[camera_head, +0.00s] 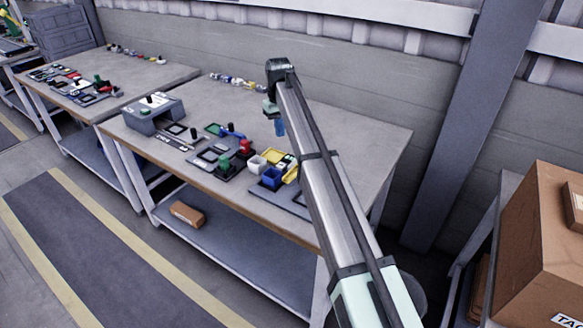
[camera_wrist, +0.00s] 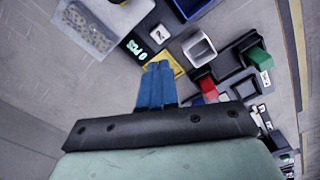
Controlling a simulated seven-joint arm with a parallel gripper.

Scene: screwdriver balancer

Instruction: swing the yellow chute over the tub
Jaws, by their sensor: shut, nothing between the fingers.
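A yellow part (camera_wrist: 174,62) shows in the wrist view just beyond my fingertips, which hide some of it. I cannot tell whether it is the chute or whether my fingers touch it. In the head view, yellow pieces (camera_head: 273,155) sit beside a white tub (camera_head: 257,164) and a blue tub (camera_head: 271,178). A pale tub (camera_wrist: 200,48) and a blue tub (camera_wrist: 190,5) also show in the wrist view. Which tub is the task's is not clear. My gripper (camera_head: 280,129) has its blue fingers (camera_wrist: 158,66) shut and empty, above the bench behind the tubs.
A red part (camera_wrist: 208,86) and a green block (camera_wrist: 260,58) stand to the right in the wrist view. A grey box device (camera_head: 152,113) sits at the bench's left end. The bench top (camera_head: 360,135) is clear to the right of my arm.

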